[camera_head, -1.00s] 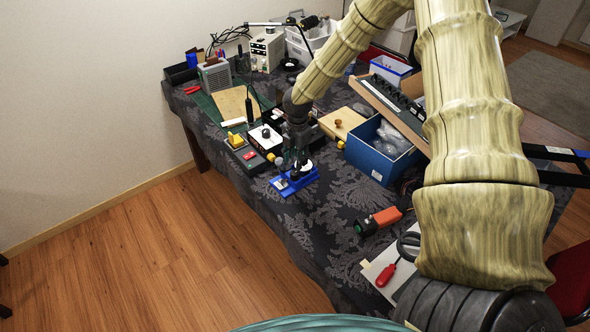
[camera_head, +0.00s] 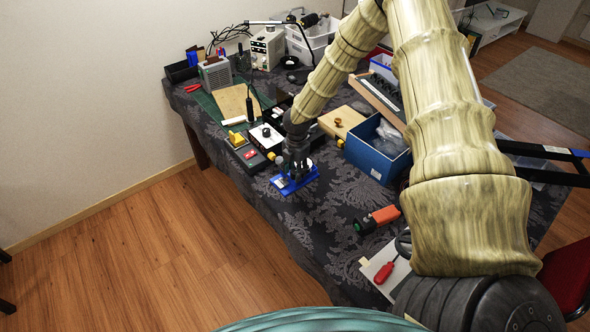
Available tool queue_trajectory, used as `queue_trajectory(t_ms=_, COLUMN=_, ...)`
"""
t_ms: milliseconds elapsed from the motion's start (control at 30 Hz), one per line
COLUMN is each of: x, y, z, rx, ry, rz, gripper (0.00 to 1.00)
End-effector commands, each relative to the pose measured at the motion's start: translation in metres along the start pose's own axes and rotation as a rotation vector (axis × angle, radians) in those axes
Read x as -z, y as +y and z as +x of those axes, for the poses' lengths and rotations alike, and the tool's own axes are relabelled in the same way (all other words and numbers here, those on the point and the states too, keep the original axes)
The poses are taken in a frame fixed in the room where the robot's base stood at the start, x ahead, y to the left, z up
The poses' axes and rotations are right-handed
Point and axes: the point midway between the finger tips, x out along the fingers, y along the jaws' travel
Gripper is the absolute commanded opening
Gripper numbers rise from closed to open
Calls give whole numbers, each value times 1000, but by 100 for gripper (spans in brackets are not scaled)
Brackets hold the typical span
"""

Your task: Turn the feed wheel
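A blue device (camera_head: 303,184) with a flat base stands near the front left edge of the cloth-covered table. It has a pale round part, mostly hidden behind my gripper. Which part of it is the feed wheel is too small to tell. My gripper (camera_head: 298,172) points down at the end of my arm and is right over the blue device, overlapping it in the picture. Whether the fingers touch it is hidden. The fingers are dark and small, and I cannot see if they are open or shut.
Left of the device are a grey box with a red label (camera_head: 250,157) and a white-topped black box (camera_head: 265,138). A blue bin (camera_head: 374,160) stands to the right. An orange-and-black tool (camera_head: 377,219) and a red screwdriver (camera_head: 384,272) lie nearer. The cloth between is clear.

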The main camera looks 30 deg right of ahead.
Motion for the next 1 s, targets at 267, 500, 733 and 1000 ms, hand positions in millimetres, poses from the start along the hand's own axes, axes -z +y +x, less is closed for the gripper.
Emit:
queue_trajectory(t_ms=267, x=0, y=0, z=0, rx=0, ry=0, rz=0, gripper=12)
queue_trajectory(t_ms=500, x=0, y=0, z=0, rx=1, ry=0, rz=7, gripper=6)
queue_trajectory(t_ms=733, x=0, y=0, z=1, rx=2, ry=-4, rz=77, gripper=6)
queue_trajectory(t_ms=1000, x=1, y=0, z=1, rx=2, ry=-12, rz=278, gripper=6)
